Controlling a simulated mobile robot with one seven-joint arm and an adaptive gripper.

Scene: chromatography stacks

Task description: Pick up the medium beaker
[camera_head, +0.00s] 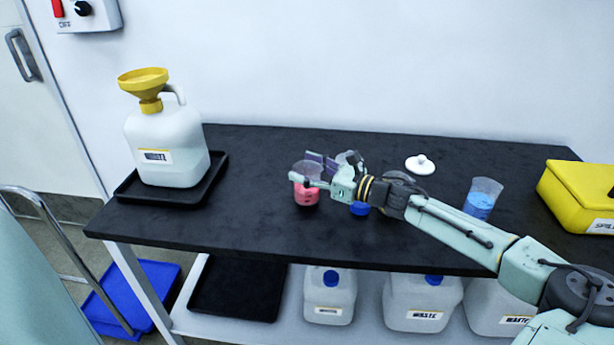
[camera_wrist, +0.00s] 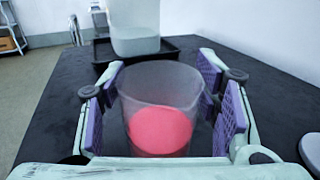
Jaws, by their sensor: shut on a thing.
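A clear beaker with pink-red liquid (camera_head: 306,196) is on the black tabletop or just above it; I cannot tell which. It stands upright. My gripper (camera_head: 309,170) reaches in from the right and is shut on this beaker. In the wrist view the pink beaker (camera_wrist: 160,128) sits between the purple finger pads. A second beaker with blue liquid (camera_head: 360,209) is mostly hidden behind my wrist. A third beaker with blue liquid (camera_head: 482,200) stands upright to the right.
A white jug (camera_head: 168,145) with a yellow funnel (camera_head: 143,82) stands on a black tray (camera_head: 212,184) at the left. A white lid-like piece (camera_head: 420,165) lies at the back. A yellow box (camera_head: 580,196) stands at the right edge.

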